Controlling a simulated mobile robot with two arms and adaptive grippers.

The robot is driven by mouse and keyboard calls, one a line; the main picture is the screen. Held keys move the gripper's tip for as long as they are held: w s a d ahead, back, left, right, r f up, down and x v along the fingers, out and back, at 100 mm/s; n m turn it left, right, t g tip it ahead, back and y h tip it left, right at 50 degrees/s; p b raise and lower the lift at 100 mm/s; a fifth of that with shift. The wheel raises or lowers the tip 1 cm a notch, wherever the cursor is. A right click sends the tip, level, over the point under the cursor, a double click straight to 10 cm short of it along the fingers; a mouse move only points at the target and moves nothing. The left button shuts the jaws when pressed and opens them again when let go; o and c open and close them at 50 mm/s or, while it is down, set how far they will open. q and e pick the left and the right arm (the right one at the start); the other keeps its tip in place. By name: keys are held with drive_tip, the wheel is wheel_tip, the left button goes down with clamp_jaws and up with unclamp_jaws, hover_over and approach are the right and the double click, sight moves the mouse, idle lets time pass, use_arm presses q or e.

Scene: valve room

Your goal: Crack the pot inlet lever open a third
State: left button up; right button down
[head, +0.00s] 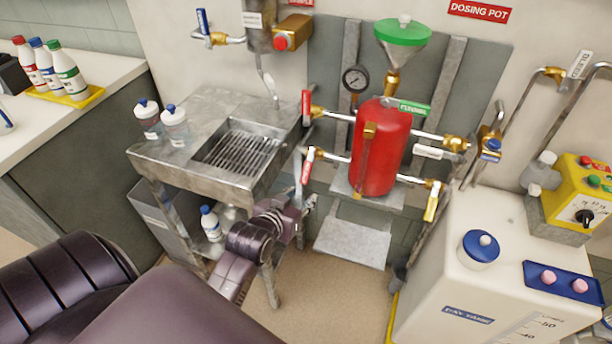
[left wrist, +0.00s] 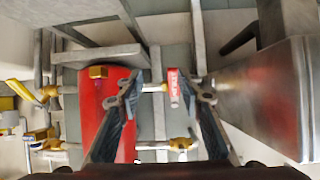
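The red dosing pot (head: 380,150) hangs on the wall panel under a green funnel. On its left side are two red-handled levers, an upper one (head: 306,106) and a lower one (head: 308,166). Their labels are too small to read, so I cannot tell which is the inlet. My left gripper (head: 310,206) is just below the lower lever. In the left wrist view, which looks upside down, its two fingers (left wrist: 167,92) are apart. The lower red lever (left wrist: 174,88) shows between them, with no visible contact. My right gripper is not in view.
A steel sink table (head: 180,160) stands close on the left of my gripper. A green lever (head: 414,109) and a yellow lever (head: 431,202) are on the pot's right. A white tank (head: 440,270) stands at the right front. Floor is clear between table and tank.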

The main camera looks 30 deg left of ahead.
sight(305, 175)
use_arm(q)
drive_tip(key=shift+n+t+y, duration=0.4)
drive_tip(key=shift+t, duration=0.1)
drive_tip(key=shift+w+a+f, duration=0.2)
drive_tip(key=shift+w+a, duration=0.5)
drive_tip(key=shift+w, duration=0.8)
drive_tip(key=shift+w+a+f, duration=0.15)
drive_tip(key=shift+w+a, duration=0.5)
drive_tip(key=shift+w, duration=0.8)
drive_tip(key=shift+w+a+f, duration=0.2)
drive_tip(key=shift+w+a, duration=0.5)
drive_tip(key=shift+w, duration=0.8)
clamp_jaws()
